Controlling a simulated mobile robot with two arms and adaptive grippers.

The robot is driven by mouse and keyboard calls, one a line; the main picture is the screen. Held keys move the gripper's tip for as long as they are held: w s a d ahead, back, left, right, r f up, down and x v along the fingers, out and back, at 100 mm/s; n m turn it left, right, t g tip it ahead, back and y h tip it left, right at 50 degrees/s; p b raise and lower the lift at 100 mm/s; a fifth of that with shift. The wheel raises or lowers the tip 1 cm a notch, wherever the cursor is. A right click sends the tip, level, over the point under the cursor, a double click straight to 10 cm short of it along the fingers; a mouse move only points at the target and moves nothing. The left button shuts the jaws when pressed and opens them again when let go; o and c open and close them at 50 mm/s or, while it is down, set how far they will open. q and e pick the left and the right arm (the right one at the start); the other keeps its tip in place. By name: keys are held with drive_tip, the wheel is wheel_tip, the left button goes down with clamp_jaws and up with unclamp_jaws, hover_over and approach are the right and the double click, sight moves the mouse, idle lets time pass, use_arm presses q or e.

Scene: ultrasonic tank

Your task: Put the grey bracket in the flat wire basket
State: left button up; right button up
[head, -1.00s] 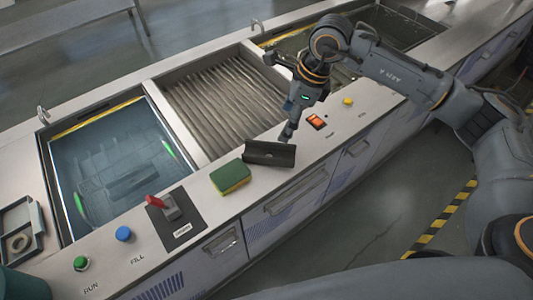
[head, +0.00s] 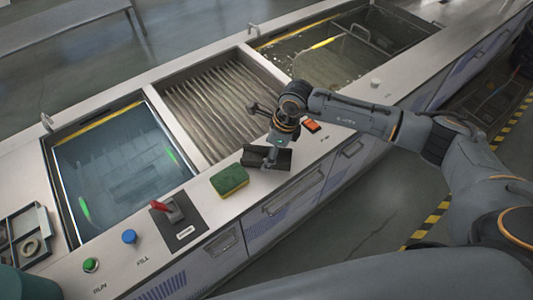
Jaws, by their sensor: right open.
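The grey bracket (head: 283,160), a dark angled piece, lies on the pale counter rim in front of the ribbed middle basin. My right gripper (head: 271,160) is open and points down at the bracket, its fingers overlapping the bracket's middle. I cannot tell whether they touch it. The flat wire basket is not clear: a flat, dark gridded shape (head: 128,178) shows faintly under the water of the left tank, and a wire handle (head: 358,31) rises in the far right tank. My left gripper is not in view.
A green and yellow sponge (head: 229,180) lies just left of the bracket. A red lever switch (head: 168,209), a blue button (head: 129,236), a green button (head: 91,265) and an orange switch (head: 311,126) sit along the counter.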

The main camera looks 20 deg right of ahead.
drive_tip(key=shift+w+a+f, duration=0.1)
drive_tip(key=shift+a+f, duration=0.05)
drive_tip(key=shift+f, duration=0.45)
clamp_jaws()
drive_tip(key=shift+r, duration=0.15)
drive_tip(key=shift+r+b, duration=0.4)
drive_tip(key=shift+b, duration=0.05)
wheel_tip(320, 180, up, 2)
drive_tip(key=shift+r+b, duration=0.2)
drive_tip(key=shift+b, duration=0.45)
drive_tip(key=s+a+r+b, duration=0.3)
drive_tip(key=s+r, duration=0.6)
drive_tip(key=s, duration=0.4)
drive_tip(key=shift+s+r+b, duration=0.3)
drive_tip(key=shift+s+b, duration=0.05)
drive_tip(key=shift+b, duration=0.4)
